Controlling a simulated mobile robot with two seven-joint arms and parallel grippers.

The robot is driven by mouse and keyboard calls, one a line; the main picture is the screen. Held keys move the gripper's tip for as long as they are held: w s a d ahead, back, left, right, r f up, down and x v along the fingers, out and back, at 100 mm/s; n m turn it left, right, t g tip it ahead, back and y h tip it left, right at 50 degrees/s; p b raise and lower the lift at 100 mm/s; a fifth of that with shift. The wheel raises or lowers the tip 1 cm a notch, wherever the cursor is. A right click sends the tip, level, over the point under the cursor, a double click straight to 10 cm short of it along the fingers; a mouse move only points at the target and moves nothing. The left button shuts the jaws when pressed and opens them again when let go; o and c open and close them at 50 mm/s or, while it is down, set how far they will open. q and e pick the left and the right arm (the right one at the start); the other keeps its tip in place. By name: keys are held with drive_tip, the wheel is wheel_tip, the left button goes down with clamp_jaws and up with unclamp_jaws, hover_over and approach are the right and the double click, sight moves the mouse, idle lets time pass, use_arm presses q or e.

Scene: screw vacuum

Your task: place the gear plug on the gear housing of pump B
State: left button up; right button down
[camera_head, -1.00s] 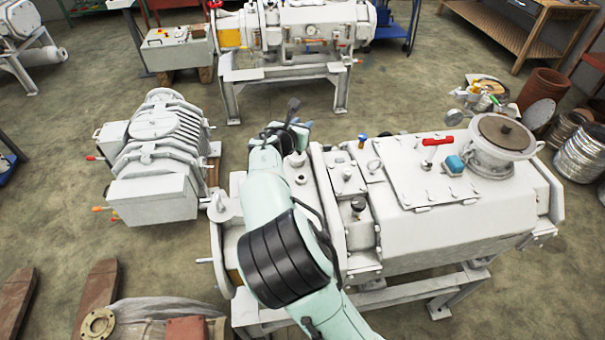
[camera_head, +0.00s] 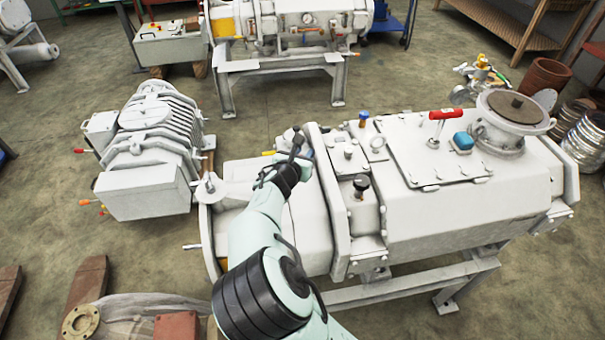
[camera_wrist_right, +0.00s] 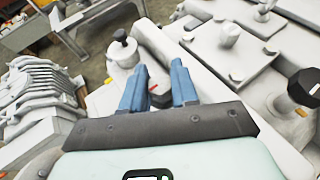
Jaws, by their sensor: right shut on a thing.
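A large white pump (camera_head: 460,205) fills the right of the head view; its lower left end section (camera_head: 305,215) looks like the gear housing. The pump's B label cannot be read. My right gripper (camera_head: 294,158) is above this end section, its fingers small and partly hidden there. In the right wrist view its blue fingers (camera_wrist_right: 159,75) are shut on a small dark piece with a red mark, likely the gear plug (camera_wrist_right: 160,98). White pump surface lies beyond the fingers; contact cannot be told. My left gripper is out of view.
A black knob (camera_head: 361,186) and a red handle (camera_head: 441,116) stand up from the large pump. A smaller ribbed pump (camera_head: 150,150) stands to the left. Another pump (camera_head: 300,25) on a frame stands behind. Open floor (camera_head: 270,125) lies between them.

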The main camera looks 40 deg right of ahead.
drive_tip(key=shift+f+b, duration=1.2)
drive_tip(key=shift+f, duration=1.35)
drive_tip(key=shift+f, duration=0.2)
drive_tip(key=c, duration=0.9)
unclamp_jaws()
drive_tip(key=shift+o, duration=0.2)
drive_tip(key=shift+r, duration=0.25)
drive_tip(key=p+v, duration=0.3)
drive_tip(key=v, duration=0.8)
drive_tip(key=shift+s+a, duration=0.1)
drive_tip(key=shift+a, duration=0.15)
drive_tip(key=shift+s+a+r, duration=0.1)
drive_tip(key=shift+s+a, duration=0.05)
drive_tip(key=shift+a, duration=0.05)
